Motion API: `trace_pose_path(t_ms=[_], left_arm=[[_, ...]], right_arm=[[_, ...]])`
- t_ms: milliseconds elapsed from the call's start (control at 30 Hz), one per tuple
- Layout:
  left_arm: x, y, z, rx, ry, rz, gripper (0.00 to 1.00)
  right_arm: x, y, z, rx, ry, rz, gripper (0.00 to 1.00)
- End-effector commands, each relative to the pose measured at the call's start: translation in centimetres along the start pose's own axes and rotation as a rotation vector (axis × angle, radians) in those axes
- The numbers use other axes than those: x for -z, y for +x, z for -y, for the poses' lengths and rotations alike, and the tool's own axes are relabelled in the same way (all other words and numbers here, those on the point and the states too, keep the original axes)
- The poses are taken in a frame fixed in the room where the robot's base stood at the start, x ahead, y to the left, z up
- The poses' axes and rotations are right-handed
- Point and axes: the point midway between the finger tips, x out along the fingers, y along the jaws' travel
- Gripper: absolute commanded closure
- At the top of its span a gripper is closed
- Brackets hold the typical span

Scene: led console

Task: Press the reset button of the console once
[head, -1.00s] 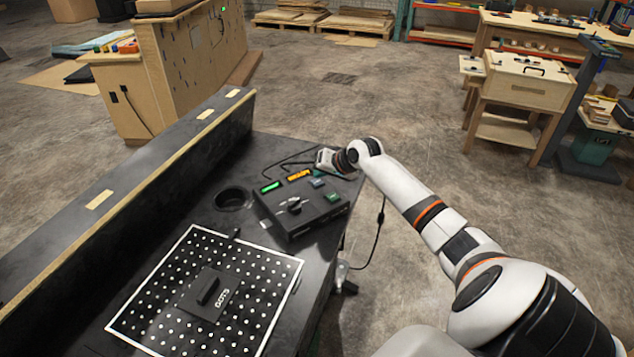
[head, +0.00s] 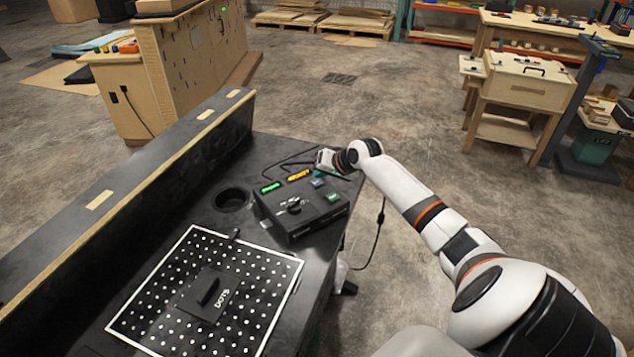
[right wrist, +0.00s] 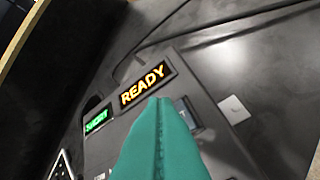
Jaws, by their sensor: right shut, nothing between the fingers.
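The black console (head: 300,212) stands on the dark table, with a knob on its top. It has a lit green display (head: 271,187) and a lit orange display (head: 298,175). In the right wrist view the orange display reads READY (right wrist: 147,83); the green one (right wrist: 98,119) reads SHORT. A blue-grey button (head: 318,183) and a green button (head: 333,196) sit at its right; their labels are unreadable. My right gripper (head: 319,172) is shut and empty at the console's far right end. Its teal fingers (right wrist: 160,135) partly cover the blue-grey button (right wrist: 188,112); contact cannot be told. My left gripper is out of view.
A white-bordered dotted board (head: 150,322) with a black handled block (head: 208,293) lies in front of the console. A round hole (head: 232,199) is to its left. A raised ledge (head: 130,200) runs along the table's left. Cables lie behind the console.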

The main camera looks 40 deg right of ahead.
Motion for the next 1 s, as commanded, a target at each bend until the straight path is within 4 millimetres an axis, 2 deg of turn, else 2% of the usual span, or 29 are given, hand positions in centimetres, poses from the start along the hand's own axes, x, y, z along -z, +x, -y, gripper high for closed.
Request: trace_pose_path(t_ms=[1000], left_arm=[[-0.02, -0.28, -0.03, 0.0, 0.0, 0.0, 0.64]], right_arm=[[0.46, 0.59, 0.44, 0.0, 0.0, -0.001, 1.0]])
